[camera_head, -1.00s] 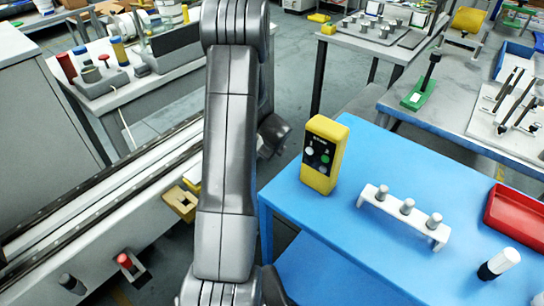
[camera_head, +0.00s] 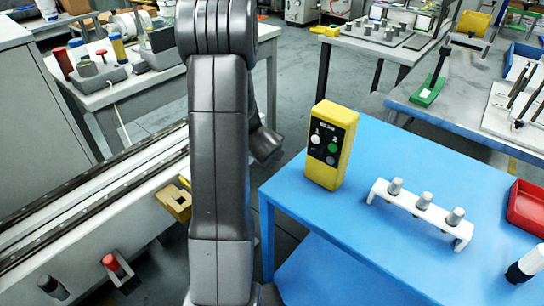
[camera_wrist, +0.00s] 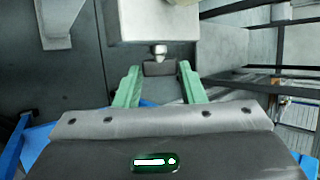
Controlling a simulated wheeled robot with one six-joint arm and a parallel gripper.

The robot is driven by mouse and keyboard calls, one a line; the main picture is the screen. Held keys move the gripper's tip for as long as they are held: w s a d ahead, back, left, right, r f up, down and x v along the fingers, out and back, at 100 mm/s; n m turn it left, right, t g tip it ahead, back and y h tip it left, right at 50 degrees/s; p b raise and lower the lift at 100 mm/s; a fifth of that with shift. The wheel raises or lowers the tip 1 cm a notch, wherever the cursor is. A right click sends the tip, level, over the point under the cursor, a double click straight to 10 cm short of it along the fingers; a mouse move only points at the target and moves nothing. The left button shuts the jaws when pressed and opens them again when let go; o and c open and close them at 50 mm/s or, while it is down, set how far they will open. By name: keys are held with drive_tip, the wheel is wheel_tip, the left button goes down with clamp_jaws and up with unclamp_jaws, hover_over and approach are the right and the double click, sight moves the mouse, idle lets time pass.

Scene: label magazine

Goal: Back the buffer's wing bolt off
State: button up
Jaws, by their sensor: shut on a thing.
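In the wrist view, my gripper (camera_wrist: 159,70) has two green fingers, one on each side of a dark, flat wing-bolt head (camera_wrist: 160,68). The fingers are shut on it. A short silver stem (camera_wrist: 160,50) runs from this head into a pale grey block (camera_wrist: 152,22), which looks like the buffer. In the head view my own arm stands upright across the middle, and the fingers and the bolt are hidden there.
A blue table (camera_head: 400,240) at right holds a yellow control box (camera_head: 331,146), a white rack (camera_head: 420,213) with grey pegs and a red tray (camera_head: 527,205). A long rail bench (camera_head: 100,225) runs at left, with a brown-yellow block (camera_head: 173,202) at its edge.

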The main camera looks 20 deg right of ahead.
drive_tip(key=shift+a+f+t+h+b, duration=0.15)
drive_tip(key=shift+f+t+h+b, duration=0.4)
drive_tip(key=shift+b, duration=1.45)
drive_tip(key=n+t+h+b, duration=0.1)
drive_tip(key=b, duration=0.5)
drive_tip(key=f+t+h+b, duration=0.1)
drive_tip(key=t+h+b, duration=0.1)
drive_tip(key=b, duration=0.5)
drive_tip(key=n+t+h+b, duration=0.1)
drive_tip(key=h+b, duration=0.1)
drive_tip(key=b, duration=0.5)
drive_tip(key=shift+s+a+f+n+t, duration=0.15)
drive_tip(key=shift+s+a+n+t, duration=0.15)
drive_tip(key=shift+a+t, duration=0.05)
drive_tip(key=shift+t+h+b, duration=0.4)
drive_tip(key=shift+h, duration=0.05)
drive_tip(key=o, duration=1)
drive_tip(key=shift+s, duration=0.1)
drive_tip(key=p+v, duration=0.2)
drive_tip(key=v, duration=1.1)
drive_tip(key=shift+s+a, duration=0.2)
drive_tip(key=shift+a, duration=0.05)
